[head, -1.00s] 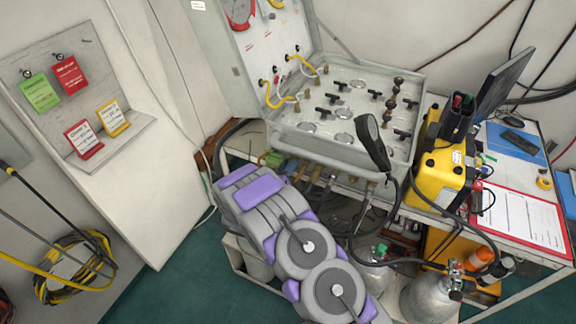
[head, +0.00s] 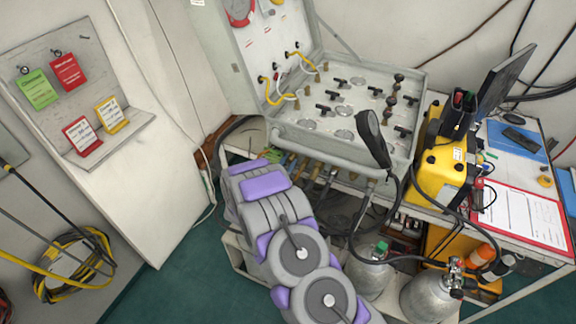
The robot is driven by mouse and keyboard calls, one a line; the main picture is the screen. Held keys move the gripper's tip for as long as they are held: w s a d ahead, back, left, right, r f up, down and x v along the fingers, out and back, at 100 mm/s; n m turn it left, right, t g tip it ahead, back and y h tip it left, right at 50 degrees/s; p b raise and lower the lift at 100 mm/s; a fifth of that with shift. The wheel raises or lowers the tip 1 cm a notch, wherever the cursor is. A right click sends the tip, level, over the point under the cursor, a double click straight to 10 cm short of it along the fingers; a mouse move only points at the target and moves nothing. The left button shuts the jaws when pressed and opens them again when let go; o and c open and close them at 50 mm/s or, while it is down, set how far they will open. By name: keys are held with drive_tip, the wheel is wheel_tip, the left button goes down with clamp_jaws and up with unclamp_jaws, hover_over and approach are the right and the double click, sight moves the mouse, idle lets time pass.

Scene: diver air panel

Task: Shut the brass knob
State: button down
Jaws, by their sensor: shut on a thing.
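The grey diver air panel (head: 335,150) is an open case with black T-handles, round gauges and dark knobs on its face. A row of brass fittings (head: 313,170) hangs along its lower front edge. I cannot tell which of these is the brass knob; my arm may hide it. My purple and grey gripper end (head: 254,178) reaches to the front left of the panel, beside the leftmost fittings. Its body hides the fingertips. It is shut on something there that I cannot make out.
Silver cylinders (head: 428,297) and hoses sit below. A red clipboard (head: 521,217) lies at the right.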

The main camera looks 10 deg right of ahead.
drive_tip(key=shift+f+m+b, duration=0.15)
drive_tip(key=shift+m+b, duration=0.35)
drive_tip(key=shift+m, duration=0.4)
drive_tip(key=c, duration=1.2)
unclamp_jaws()
drive_tip(key=shift+a, duration=0.1)
drive_tip(key=shift+a, duration=0.1)
drive_tip(key=p+v, duration=0.2)
drive_tip(key=v, duration=1.5)
drive_tip(key=shift+s, duration=0.2)
